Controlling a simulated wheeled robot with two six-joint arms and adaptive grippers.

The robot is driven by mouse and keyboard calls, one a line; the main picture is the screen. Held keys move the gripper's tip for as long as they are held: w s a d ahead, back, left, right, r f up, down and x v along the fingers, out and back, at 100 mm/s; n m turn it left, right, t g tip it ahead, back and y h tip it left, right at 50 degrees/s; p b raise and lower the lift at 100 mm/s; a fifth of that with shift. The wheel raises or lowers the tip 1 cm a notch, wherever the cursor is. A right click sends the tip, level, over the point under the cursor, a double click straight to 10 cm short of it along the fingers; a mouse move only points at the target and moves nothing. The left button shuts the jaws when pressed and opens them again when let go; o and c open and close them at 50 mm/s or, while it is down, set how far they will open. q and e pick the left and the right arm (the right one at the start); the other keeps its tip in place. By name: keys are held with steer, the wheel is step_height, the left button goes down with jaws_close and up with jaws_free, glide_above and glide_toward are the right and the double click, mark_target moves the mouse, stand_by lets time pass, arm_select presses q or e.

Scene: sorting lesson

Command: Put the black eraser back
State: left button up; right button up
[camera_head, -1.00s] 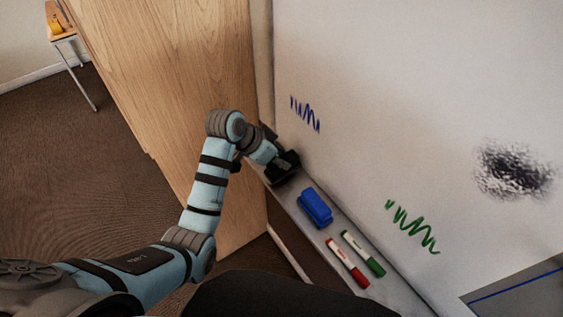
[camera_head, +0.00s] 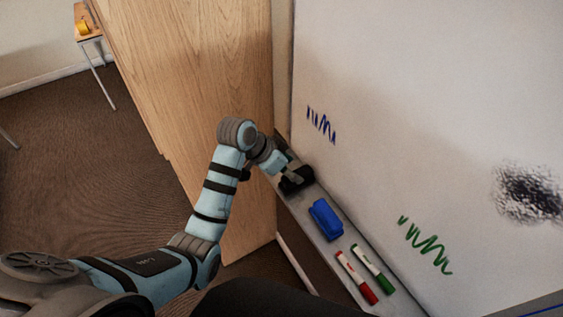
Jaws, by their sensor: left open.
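The black eraser (camera_head: 298,183) is at the far end of the whiteboard tray (camera_head: 309,201), just beyond the blue eraser (camera_head: 325,219). It appears to rest on the tray. My left gripper (camera_head: 289,174) is open right at the black eraser, and its fingers partly cover it. Whether the fingers still touch it is too small and dark to tell. My right gripper is not in view.
A red marker (camera_head: 356,277) and a green marker (camera_head: 373,269) lie on the near part of the tray. The whiteboard (camera_head: 420,110) rises behind it with scribbles and a black smudge (camera_head: 530,193). A wooden panel (camera_head: 190,90) stands left of the tray.

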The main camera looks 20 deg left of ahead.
arm_select(q)
steer(key=v, duration=0.9)
steer(key=shift+s+r, duration=0.1)
steer(key=s+a+f+n+y, duration=0.3)
steer(key=s+f+n, duration=0.1)
steer(key=s+f, duration=0.75)
steer(key=s+a+f+n+g+y, duration=0.1)
steer(key=s+a+f+n, duration=0.1)
steer(key=s, duration=0.5)
steer(key=s+a+f+n+y, duration=0.1)
steer(key=s+f, duration=0.2)
steer(key=s, duration=0.4)
step_height(320, 180, down, 21)
steer(key=a+g+b, duration=0.2)
steer(key=b, duration=0.1)
steer(key=s+f+b, duration=0.2)
steer(key=s+f, duration=1.3)
steer(key=f, duration=0.1)
steer(key=shift+a+f+n+g+b, duration=0.25)
steer(key=shift+a+n+g+b, duration=0.05)
steer(key=shift+a+g, duration=0.1)
